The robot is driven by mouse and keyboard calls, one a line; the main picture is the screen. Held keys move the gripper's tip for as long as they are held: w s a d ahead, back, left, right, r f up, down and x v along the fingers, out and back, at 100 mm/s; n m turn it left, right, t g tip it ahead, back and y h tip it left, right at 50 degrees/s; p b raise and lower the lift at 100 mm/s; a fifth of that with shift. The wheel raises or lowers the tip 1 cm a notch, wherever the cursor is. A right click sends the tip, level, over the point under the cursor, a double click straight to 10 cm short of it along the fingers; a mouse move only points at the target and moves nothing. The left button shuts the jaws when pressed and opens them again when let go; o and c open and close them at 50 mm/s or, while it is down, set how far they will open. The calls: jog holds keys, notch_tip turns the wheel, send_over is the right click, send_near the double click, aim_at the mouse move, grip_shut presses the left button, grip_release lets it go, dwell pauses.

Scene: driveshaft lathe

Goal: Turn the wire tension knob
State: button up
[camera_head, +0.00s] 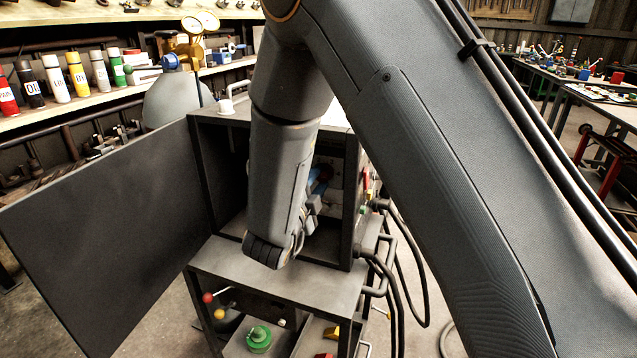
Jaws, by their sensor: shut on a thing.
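A dark metal cabinet (350,222) stands in the middle with its big door swung open to the left. My gripper (313,198) reaches into its open front, partly hidden by my own wrist. It is shut on a small part inside, and the grip itself is hard to make out. A blue piece (317,184) with a red spot shows right by the fingers. The wire tension knob is not clearly visible; my arm covers most of the cabinet's inside.
The open door (105,235) fills the lower left. Cables (392,290) hang from the cabinet's right side. A lower shelf holds a green object (259,338). A shelf with bottles (78,75) runs along the back left. Workbenches stand at the far right.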

dwell(0.3)
jog(key=o, duration=1.1)
jog(key=shift+c, duration=0.2)
jog(key=shift+s, duration=0.1)
jog(key=v, duration=0.7)
jog(key=shift+s+b, duration=0.3)
jog(key=shift+b, duration=0.05)
jog(key=shift+a, duration=0.15)
